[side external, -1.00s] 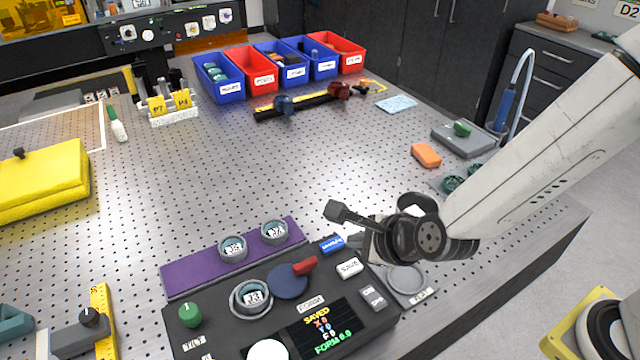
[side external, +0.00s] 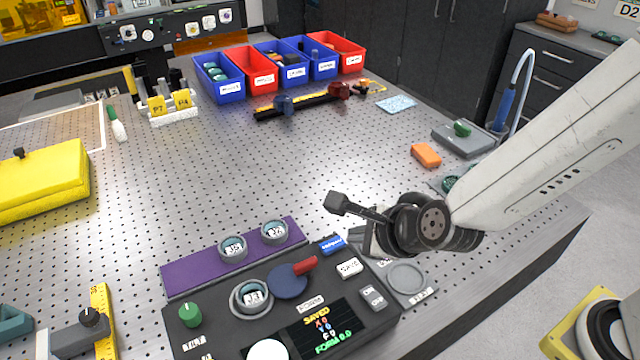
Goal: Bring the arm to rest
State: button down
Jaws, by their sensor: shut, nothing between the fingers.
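My gripper (side external: 338,203) is at the end of my arm, which comes in from the right. It is shut and empty, held in the air over the perforated table (side external: 300,160), just beyond the control box (side external: 350,300). It touches nothing that I can see. The fingers point to the left and look dark and blocky. The box's screen (side external: 325,328) reads SAVED, with lines of values and FORM below. A red lever on a blue disc (side external: 288,282) and a SAVE button (side external: 349,268) show on the box.
A purple mat (side external: 190,270) holds two round pieces. A round holder (side external: 405,280) lies beneath my wrist at the table edge. An orange block (side external: 426,155) and a grey tray (side external: 462,138) lie to the right. Coloured bins (side external: 218,88) stand at the back. The table's middle is clear.

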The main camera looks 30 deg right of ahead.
jog(key=shift+w+d+n, duration=0.25)
jog(key=shift+d+n, duration=0.5)
jog(key=shift+n, duration=0.35)
jog(key=s+d+f+n+g+h, duration=0.1)
jog(key=s+d+n+g, duration=0.2)
jog(key=d+n, duration=0.7)
jog(key=s+d+f+n+g+h, duration=0.1)
jog(key=s+d+n+g, duration=0.2)
jog(key=d+n, duration=0.7)
jog(key=shift+f+n, duration=0.15)
jog(key=shift+n, duration=1.05)
